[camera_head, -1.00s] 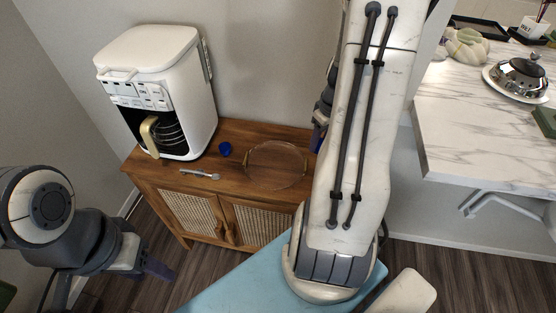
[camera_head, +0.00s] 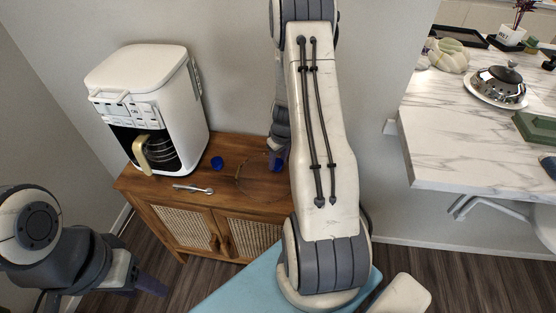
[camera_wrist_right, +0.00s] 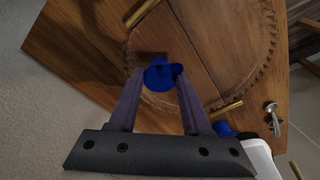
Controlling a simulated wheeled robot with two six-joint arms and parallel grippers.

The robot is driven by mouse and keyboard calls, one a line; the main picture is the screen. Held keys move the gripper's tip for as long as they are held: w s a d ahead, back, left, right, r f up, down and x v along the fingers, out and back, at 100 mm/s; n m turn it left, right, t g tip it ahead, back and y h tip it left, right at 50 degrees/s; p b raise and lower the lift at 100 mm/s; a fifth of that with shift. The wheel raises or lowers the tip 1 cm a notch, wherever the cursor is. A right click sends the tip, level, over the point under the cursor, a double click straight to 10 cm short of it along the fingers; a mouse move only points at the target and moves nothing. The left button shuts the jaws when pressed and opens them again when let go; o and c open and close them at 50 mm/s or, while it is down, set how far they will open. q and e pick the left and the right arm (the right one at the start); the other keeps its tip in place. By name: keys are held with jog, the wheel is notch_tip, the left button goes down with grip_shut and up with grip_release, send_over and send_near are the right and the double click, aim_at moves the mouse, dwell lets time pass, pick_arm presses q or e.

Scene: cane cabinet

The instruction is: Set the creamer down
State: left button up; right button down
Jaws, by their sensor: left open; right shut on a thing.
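A small blue creamer (camera_wrist_right: 160,76) is between the fingers of my right gripper (camera_wrist_right: 158,80), which is shut on it. In the head view the right gripper (camera_head: 279,150) is over the right part of the cabinet top, with the creamer (camera_head: 276,165) partly hidden by the fingers. It is over the round clear tray with gold handles (camera_head: 238,186), whose rim also shows in the wrist view (camera_wrist_right: 274,40). I cannot tell whether the creamer touches the tray. My left gripper (camera_head: 150,286) is open and empty at the lower left, away from the cabinet.
A second blue item (camera_head: 217,163) stands left of the tray on the wooden cabinet (camera_head: 160,197). A metal spoon-like utensil (camera_head: 192,188) lies near the front edge. A white coffee maker (camera_head: 150,100) fills the left side. A marble table (camera_head: 440,140) stands at the right.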

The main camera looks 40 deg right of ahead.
jog(key=shift+f, duration=0.15)
jog(key=shift+c, duration=1.8)
grip_release()
